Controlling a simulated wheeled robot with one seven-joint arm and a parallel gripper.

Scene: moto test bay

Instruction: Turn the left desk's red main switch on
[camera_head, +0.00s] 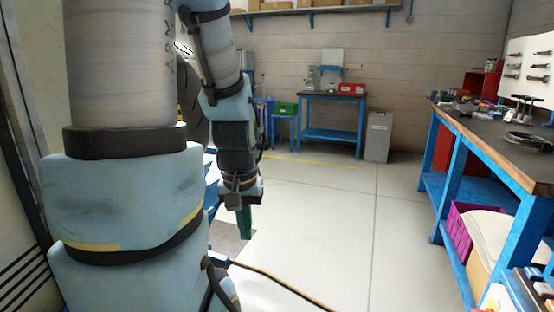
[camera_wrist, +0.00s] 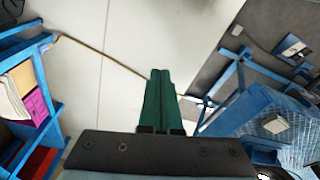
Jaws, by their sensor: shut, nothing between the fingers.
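My gripper (camera_head: 244,236) hangs down above open floor in the head view. In the wrist view its two green fingers (camera_wrist: 160,74) are together, with nothing between them. No red main switch can be made out in either view. A blue-framed structure (camera_wrist: 252,118) stands at the right of the wrist view, apart from the fingers. In the head view only slivers of blue framing show behind my arm. I cannot tell whether this is the left desk.
A workbench (camera_head: 448,178) with tools fills the right side, a purple crate (camera_head: 456,232) on its lower shelf. A blue bench (camera_head: 331,135) and grey bin (camera_head: 378,138) stand at the back. A cable (camera_head: 284,285) crosses the floor. The middle floor is otherwise clear.

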